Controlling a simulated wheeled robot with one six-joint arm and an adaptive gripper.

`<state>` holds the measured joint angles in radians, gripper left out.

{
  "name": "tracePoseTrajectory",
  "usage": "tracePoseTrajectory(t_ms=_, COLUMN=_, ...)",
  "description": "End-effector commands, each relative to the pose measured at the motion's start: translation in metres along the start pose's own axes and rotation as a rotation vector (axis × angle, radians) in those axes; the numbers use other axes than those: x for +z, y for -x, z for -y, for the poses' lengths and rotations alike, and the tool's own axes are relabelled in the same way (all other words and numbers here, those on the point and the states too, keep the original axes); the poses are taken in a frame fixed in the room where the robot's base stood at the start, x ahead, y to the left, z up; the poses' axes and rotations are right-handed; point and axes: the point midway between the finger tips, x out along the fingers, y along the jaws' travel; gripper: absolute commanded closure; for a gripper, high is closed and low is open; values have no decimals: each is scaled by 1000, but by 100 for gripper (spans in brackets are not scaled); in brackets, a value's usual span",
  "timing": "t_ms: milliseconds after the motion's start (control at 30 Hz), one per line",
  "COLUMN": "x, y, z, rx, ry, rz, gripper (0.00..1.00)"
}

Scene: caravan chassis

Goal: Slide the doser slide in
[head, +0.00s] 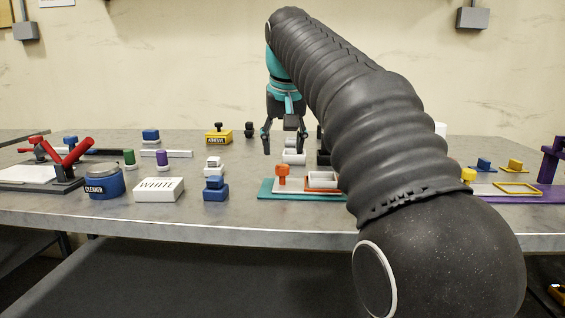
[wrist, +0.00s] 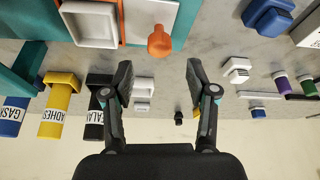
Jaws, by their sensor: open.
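The doser stands on a teal base (head: 268,190) near the table's front edge; the base also shows at the top of the wrist view (wrist: 187,22). An orange knob (head: 283,172) stands upright, apparently on the doser slide, beside an orange-edged white box (head: 322,179). In the wrist view the knob (wrist: 159,42) sits at the edge of a white plate (wrist: 150,12), with the box (wrist: 95,22) to its left. My gripper (head: 284,142) is open and empty, above and behind the knob. In the wrist view its fingertips (wrist: 159,78) are spread apart, and neither touches the knob.
A blue block (head: 215,188), a box marked WHITE (head: 159,189) and a blue cleaner tub (head: 104,183) stand left of the doser. White trays (head: 293,156) lie behind it. A purple board (head: 505,195) is at right. My arm hides the table's right middle.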

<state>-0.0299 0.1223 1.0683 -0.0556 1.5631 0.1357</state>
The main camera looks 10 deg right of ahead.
Motion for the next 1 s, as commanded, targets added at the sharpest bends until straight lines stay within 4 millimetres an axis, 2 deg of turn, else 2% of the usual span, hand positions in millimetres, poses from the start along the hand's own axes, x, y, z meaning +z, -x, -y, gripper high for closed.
tracePoseTrajectory(t_ms=100, x=1, y=-21, z=-1, rx=1, ry=-2, rz=3, gripper=42)
tracePoseTrajectory(t_ms=300, x=0, y=-45, z=-1, rx=1, ry=-1, rz=1, gripper=42)
tracePoseTrajectory(t_ms=500, x=0, y=-53, z=-1, rx=0, ry=-1, rz=0, gripper=42)
tracePoseTrajectory(t_ms=733, x=0, y=-54, z=-1, rx=0, ry=-1, rz=-1, gripper=42)
tracePoseTrajectory(t_ms=767, x=0, y=-54, z=-1, rx=0, ry=-1, rz=-1, gripper=47)
tracePoseTrajectory(t_ms=967, x=0, y=-54, z=0, rx=0, ry=-1, rz=-1, gripper=97)
tracePoseTrajectory(t_ms=1000, x=0, y=-54, z=0, rx=0, ry=-1, rz=-1, gripper=100)
